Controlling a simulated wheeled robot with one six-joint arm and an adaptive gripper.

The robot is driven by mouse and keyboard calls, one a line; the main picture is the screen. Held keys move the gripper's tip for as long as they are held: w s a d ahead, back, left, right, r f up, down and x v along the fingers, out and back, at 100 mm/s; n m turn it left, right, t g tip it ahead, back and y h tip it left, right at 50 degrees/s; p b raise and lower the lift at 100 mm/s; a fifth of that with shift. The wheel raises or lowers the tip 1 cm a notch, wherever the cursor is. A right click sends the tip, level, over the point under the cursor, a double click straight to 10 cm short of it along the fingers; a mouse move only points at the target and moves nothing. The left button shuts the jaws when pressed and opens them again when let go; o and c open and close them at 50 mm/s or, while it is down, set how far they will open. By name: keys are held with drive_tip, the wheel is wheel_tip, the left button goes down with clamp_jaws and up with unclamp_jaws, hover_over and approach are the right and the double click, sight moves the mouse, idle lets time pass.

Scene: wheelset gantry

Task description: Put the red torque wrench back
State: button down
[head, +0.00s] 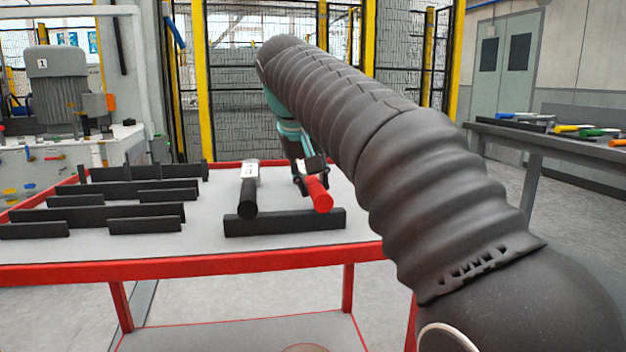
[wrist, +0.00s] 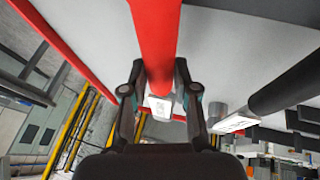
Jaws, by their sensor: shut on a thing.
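The red torque wrench (head: 319,195) is at the right part of the red-edged table, its red handle end pointing toward me over a low black holder bar (head: 285,222). I cannot tell whether the handle touches the bar. My gripper (head: 309,168) is shut on the wrench from behind and above, partly hidden by my arm in the head view. In the wrist view the red handle (wrist: 155,35) runs between the two fingers of my gripper (wrist: 160,72), with the pale label part (wrist: 160,106) beyond them.
A black-handled wrench (head: 248,195) lies to the left on the same bar. Several empty black holder bars (head: 100,212) stand on the table's left side. A side table (head: 560,135) with coloured tools is at the far right. Bare tabletop (head: 350,240) shows right of the bar.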

drive_tip(key=c, duration=0.8)
unclamp_jaws()
drive_tip(key=shift+f, duration=0.1)
drive_tip(key=v, duration=1.1)
drive_tip(key=s+d+f, duration=0.2)
drive_tip(key=s+d, duration=0.1)
drive_tip(key=d, duration=0.4)
drive_tip(key=s+d+f+m, duration=0.1)
drive_tip(key=s+d+f, duration=0.2)
drive_tip(key=s+f, duration=0.3)
drive_tip(key=s+d+f+m+y+p, duration=0.1)
drive_tip(key=s+d+f, duration=0.3)
drive_tip(key=f, duration=1)
drive_tip(key=s+d+f+y+p, duration=0.1)
drive_tip(key=s+d+f, duration=0.3)
drive_tip(key=s+f, duration=0.6)
drive_tip(key=shift+d+f+m, duration=0.25)
drive_tip(key=shift+f+m, duration=0.15)
drive_tip(key=shift+f, duration=0.2)
